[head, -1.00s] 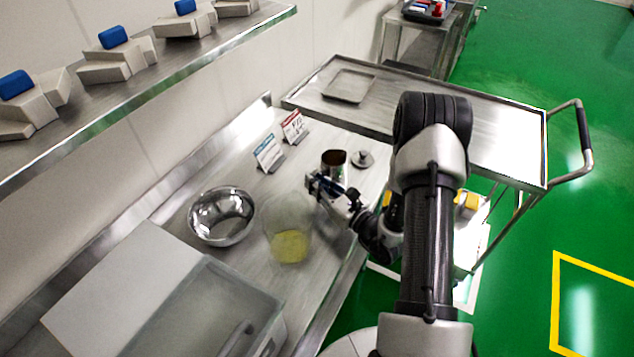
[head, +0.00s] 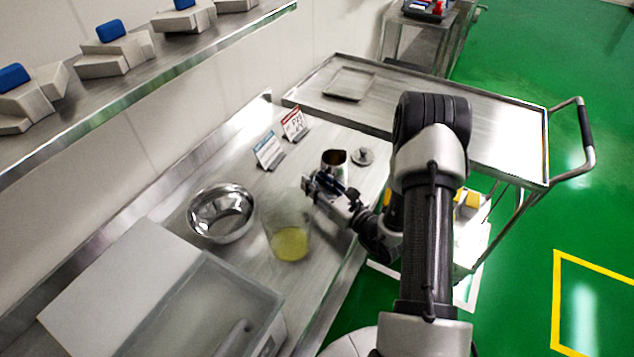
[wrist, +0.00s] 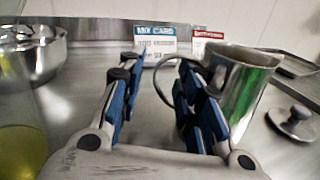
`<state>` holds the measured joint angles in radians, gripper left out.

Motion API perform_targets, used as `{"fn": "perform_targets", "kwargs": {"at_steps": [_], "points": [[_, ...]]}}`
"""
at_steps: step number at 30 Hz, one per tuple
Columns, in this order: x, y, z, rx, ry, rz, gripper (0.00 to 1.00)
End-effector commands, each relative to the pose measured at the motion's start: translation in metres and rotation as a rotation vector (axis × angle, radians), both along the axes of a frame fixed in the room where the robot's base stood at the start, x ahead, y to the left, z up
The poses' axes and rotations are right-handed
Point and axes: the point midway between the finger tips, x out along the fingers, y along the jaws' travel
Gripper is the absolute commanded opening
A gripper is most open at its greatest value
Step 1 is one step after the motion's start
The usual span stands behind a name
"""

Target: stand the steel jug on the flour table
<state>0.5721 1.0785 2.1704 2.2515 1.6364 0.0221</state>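The steel jug (head: 337,166) stands upright on the steel table (head: 318,262) at the wall. In the wrist view the jug (wrist: 242,92) is at right, its thin loop handle (wrist: 158,84) toward the left. My gripper (head: 312,190) is beside the jug on its near side. In the wrist view my gripper (wrist: 158,100) has its blue-padded fingers wide apart. The handle lies ahead, partly covered by the right finger; I cannot tell whether they touch. Nothing is gripped. No label marks which surface is the flour table.
A clear container with yellow liquid (head: 290,243) stands close left of my gripper, with a steel bowl (head: 221,213) beyond. A small lid (head: 362,157) lies right of the jug. Two cards (head: 268,150) stand behind. A steel cart (head: 480,135) holding a tray (head: 349,84) is at right.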

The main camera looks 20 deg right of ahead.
Motion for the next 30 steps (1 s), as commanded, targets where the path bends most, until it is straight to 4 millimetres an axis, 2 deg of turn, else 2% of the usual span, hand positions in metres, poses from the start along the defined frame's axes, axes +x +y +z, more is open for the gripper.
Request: {"fn": "perform_targets", "kwargs": {"at_steps": [9, 13, 17, 24, 30], "points": [[-0.001, 0.000, -0.001, 0.001, 0.003, -0.001, 0.37], [-0.009, -0.004, -0.001, 0.002, 0.004, -0.003, 0.37], [-0.030, -0.012, -0.001, 0.004, 0.005, -0.007, 0.37], [-0.080, -0.028, -0.001, 0.002, 0.003, -0.008, 0.37], [-0.106, -0.036, 0.000, 0.001, 0.002, -0.005, 0.37]]}}
